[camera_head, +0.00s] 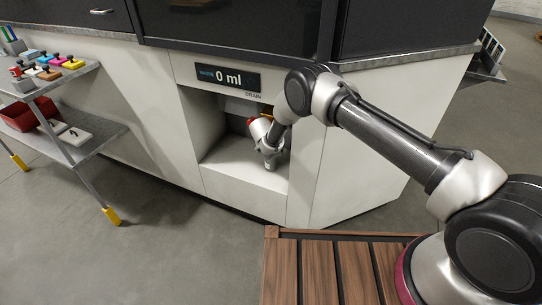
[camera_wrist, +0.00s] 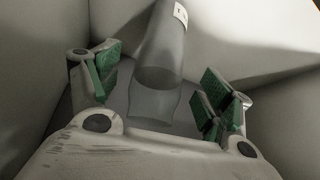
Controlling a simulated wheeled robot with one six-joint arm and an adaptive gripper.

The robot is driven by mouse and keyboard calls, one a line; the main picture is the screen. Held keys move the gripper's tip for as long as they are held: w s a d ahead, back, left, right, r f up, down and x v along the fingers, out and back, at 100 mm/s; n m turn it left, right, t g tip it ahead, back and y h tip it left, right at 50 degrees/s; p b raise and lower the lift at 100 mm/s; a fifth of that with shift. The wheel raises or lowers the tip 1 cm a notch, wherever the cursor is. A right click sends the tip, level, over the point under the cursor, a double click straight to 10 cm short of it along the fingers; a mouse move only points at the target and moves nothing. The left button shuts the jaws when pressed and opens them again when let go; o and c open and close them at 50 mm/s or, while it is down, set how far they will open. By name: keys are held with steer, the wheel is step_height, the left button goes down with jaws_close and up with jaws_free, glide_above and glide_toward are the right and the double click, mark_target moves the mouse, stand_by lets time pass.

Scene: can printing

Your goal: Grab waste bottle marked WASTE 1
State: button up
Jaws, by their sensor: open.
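A grey, translucent, bottle-like cylinder (camera_wrist: 160,60) stands in the upper middle of the wrist view, with a pale label at its top edge. The label's marking is cut off, so I cannot read whether it says WASTE 1. My gripper (camera_wrist: 161,85) is open, with one green-padded finger on each side of the cylinder's lower part. Gaps show between the pads and the cylinder, so it is not held. In the head view my gripper (camera_head: 269,160) is inside the drain recess (camera_head: 225,165), and my wrist hides most of what is there.
Pale recess walls close in around the gripper. A display reading 0 ml (camera_head: 228,78) is above the opening. A metal shelf rack (camera_head: 95,138) with coloured blocks and a red bin (camera_head: 28,115) stands at left. Grey floor (camera_head: 150,250) in front is clear.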

steer(key=x, duration=0.3)
steer(key=shift+c, duration=0.5)
steer(key=c, duration=1.3)
steer(key=shift+c, duration=1.2)
steer(key=shift+r, duration=0.15)
